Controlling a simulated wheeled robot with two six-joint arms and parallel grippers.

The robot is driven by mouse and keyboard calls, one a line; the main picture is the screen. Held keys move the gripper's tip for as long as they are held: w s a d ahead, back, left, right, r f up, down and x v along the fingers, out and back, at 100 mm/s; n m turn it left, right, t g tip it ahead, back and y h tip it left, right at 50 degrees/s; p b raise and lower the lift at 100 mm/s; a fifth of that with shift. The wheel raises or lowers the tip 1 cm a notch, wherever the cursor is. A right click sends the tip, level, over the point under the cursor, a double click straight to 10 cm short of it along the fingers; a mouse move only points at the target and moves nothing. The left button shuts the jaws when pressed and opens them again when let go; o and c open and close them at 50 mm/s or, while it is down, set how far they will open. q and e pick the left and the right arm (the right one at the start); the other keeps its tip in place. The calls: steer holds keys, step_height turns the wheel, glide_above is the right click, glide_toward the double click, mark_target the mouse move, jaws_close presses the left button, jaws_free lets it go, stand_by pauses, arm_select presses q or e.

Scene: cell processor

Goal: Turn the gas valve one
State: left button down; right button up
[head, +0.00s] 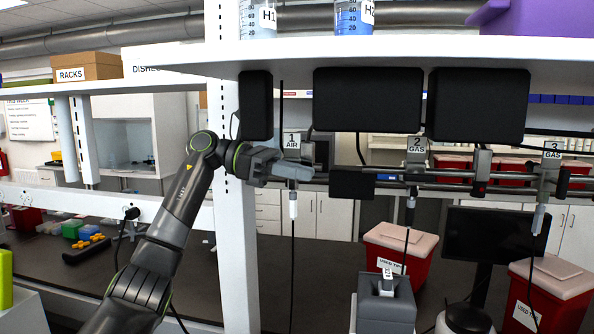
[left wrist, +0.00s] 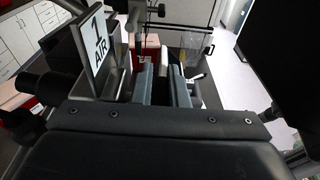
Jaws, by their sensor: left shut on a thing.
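The valve marked "1 AIR" (head: 292,140) sits on the rail under the shelf, and its sign also shows in the left wrist view (left wrist: 97,42). My left gripper (head: 300,172) is at this valve, just below the sign, with its fingers pointing right. In the left wrist view the two grey fingers (left wrist: 164,88) are close together, shut on the valve's handle, which they mostly hide. A white fitting (head: 293,205) with a black hose hangs below the fingers. Valves marked "2 GAS" (head: 416,148) and "3 GAS" (head: 551,152) are farther right. My right gripper is out of view.
A white shelf (head: 290,52) runs above, with black panels (head: 367,98) under it. A white upright post (head: 234,265) stands beside my left forearm. Red bins with pink lids (head: 400,242) and a dark monitor (head: 494,234) stand on the dark counter.

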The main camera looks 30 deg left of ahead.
arm_select(q)
steer(key=shift+f, duration=0.2)
steer(key=c, duration=1.8)
jaws_free()
steer(key=shift+o, duration=0.5)
steer(key=shift+d+r, duration=0.1)
steer(key=shift+a, duration=0.45)
steer(key=b+v, duration=0.3)
steer(key=v, duration=1.3)
steer(key=shift+a, duration=0.25)
